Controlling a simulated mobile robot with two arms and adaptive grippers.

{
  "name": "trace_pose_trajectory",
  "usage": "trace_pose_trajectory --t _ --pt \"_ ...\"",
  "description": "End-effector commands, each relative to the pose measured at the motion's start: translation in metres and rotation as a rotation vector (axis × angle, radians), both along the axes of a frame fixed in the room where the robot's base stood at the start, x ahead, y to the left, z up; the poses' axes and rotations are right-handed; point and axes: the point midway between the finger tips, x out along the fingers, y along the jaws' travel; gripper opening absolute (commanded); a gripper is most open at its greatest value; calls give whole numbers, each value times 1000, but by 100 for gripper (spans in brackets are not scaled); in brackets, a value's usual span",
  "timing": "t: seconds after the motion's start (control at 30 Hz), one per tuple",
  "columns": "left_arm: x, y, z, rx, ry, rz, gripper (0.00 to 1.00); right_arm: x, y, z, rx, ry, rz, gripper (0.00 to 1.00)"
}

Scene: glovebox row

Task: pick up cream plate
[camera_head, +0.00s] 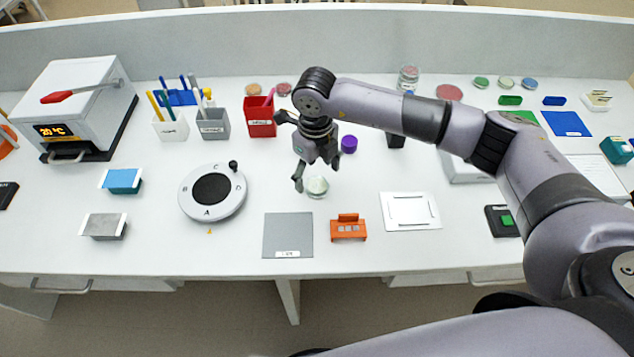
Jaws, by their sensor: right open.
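A small round pale dish (317,187), whitish cream with a slight green tint, lies on the white bench near the middle; it looks like the cream plate. My right gripper (316,174) points down just above and behind it, with its fingers apart and nothing seen between them. One fingertip is close to the dish's left edge; I cannot tell whether it touches. My left gripper is not in view.
A dial turntable (212,192) is left of the dish. A grey mat (288,236), an orange rack (348,228) and a white tray (410,212) lie in front. A red holder (260,118) and purple cap (349,144) are behind. Small coloured dishes (481,82) stand at back right.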

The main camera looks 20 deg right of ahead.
Motion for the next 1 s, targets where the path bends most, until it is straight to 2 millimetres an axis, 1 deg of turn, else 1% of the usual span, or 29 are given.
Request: trace_pose_trajectory --t 0.03,0.1,0.23,0.33,0.53,1.0 --pt "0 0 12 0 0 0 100 -1 -2 -4 -1 5 -2 73" --pt "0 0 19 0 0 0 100 -2 -4 -14 -1 5 -2 73" --pt "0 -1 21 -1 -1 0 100 -1 -3 -32 1 3 0 73" --pt "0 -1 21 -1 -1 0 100 0 -3 -37 0 0 0 73" --pt "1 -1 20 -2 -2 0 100 0 -3 -38 0 0 0 72" --pt "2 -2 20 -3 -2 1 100 0 -3 -37 1 0 0 41"
